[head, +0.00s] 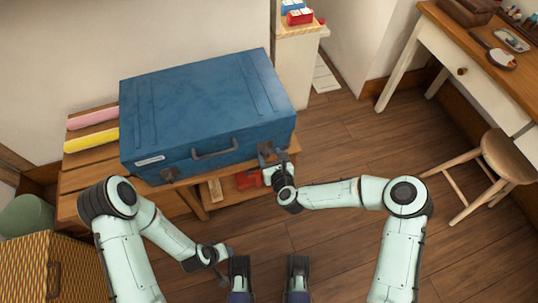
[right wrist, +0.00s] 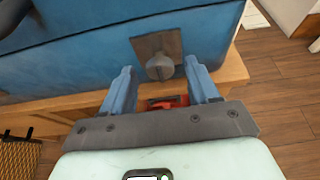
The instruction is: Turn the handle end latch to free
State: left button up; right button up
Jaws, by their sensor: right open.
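The blue suitcase (head: 200,100) lies flat on a wooden bench, its front side with the dark handle (head: 215,150) facing me. The latch near the right front corner is mostly hidden behind my right gripper (head: 270,158) in the head view. In the right wrist view this latch is a grey square plate (right wrist: 172,43) with a round grey knob (right wrist: 159,67). My right gripper is open, its blue fingers on either side of the knob in the picture; contact cannot be told. My left gripper (head: 222,268) hangs low, away from the suitcase.
The bench (head: 75,205) carries pink (head: 93,117) and yellow (head: 92,140) rolls left of the suitcase. A red object (head: 248,180) sits on its lower shelf. A woven basket (head: 50,265) stands front left, a stool (head: 500,155) right. The floor between is clear.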

jog(key=shift+x, duration=0.8)
jog(key=c, duration=1)
